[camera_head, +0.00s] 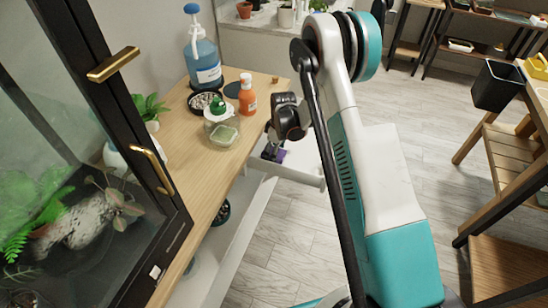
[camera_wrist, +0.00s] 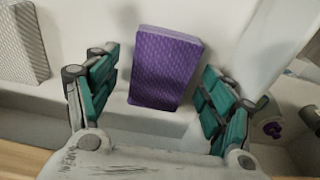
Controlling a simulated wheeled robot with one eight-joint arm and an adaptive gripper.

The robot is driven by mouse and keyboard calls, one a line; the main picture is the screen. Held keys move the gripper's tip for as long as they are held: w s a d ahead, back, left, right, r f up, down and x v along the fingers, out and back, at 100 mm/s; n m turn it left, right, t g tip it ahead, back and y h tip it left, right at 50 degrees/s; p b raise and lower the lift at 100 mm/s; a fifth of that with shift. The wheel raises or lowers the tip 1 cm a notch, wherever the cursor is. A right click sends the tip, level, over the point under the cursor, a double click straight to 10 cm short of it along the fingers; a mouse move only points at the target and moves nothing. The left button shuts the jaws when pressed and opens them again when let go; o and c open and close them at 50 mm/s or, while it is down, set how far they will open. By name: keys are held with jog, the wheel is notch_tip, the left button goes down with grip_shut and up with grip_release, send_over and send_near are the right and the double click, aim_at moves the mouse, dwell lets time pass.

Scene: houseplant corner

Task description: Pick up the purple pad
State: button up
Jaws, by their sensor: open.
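The purple pad (camera_wrist: 166,68) is a textured rectangular block inside a white drawer. In the wrist view it stands between the two teal-padded fingers of my gripper (camera_wrist: 158,75), with visible gaps on both sides. My gripper is open and empty, and the pad appears apart from both fingers. In the head view a small purple part of the pad (camera_head: 280,155) shows in the open drawer (camera_head: 303,172), below the end of my arm. My arm and gripper hide much of the drawer there.
A whitish textured pad (camera_wrist: 24,45) lies left in the drawer. The wooden counter (camera_head: 185,165) beside it holds a blue jug (camera_head: 203,60), an orange bottle (camera_head: 247,97) and a jar (camera_head: 222,130). A glass terrarium (camera_head: 70,200) stands left. Wooden shelving (camera_head: 505,175) stands right.

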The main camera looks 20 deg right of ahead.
jog(key=c, duration=1)
jog(key=shift+o, duration=0.2)
jog(key=shift+r, duration=0.1)
notch_tip(320, 180, up, 20)
jog(key=p, duration=0.6)
